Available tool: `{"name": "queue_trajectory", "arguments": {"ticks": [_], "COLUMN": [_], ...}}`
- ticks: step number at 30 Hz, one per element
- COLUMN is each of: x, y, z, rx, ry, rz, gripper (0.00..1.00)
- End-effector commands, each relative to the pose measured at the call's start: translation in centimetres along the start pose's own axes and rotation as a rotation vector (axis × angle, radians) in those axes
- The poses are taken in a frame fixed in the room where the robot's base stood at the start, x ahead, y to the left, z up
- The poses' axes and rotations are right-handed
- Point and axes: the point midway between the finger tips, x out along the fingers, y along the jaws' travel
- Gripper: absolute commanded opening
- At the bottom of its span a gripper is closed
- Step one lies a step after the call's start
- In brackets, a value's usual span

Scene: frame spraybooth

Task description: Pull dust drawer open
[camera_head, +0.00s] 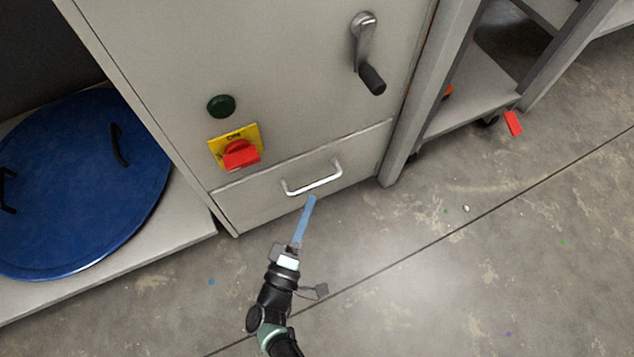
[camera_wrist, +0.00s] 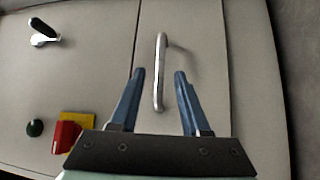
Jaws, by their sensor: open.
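The dust drawer (camera_head: 300,180) is the low grey front panel of the cabinet, and it looks closed. Its silver bar handle (camera_head: 312,181) runs across the front; in the wrist view the handle (camera_wrist: 160,72) stands upright in the picture. My gripper (camera_head: 309,200) has blue fingers and is just in front of and below the handle in the head view. In the wrist view my gripper (camera_wrist: 160,75) is open, with one finger on each side of the handle's near end in the picture. I see no contact, and the depth between fingers and handle is hard to tell.
Above the drawer are a red switch on a yellow plate (camera_head: 236,148), a green button (camera_head: 221,105) and a crank handle (camera_head: 368,55). A blue round lid (camera_head: 80,190) lies on a shelf at left. A grey post (camera_head: 400,150) stands at right. The floor in front is clear.

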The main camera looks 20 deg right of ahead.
Motion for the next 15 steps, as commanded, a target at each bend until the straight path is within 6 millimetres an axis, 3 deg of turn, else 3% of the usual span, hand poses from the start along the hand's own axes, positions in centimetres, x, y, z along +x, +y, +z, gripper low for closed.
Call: {"name": "queue_trajectory", "arguments": {"ticks": [6,15], "x": [4.2,6.4], "y": [-0.4,-0.1], "z": [0.1,0.0], "rx": [0.002,0.0], "ry": [0.0,0.001], "rz": [0.004,0.001], "gripper": [0.46,0.46]}}
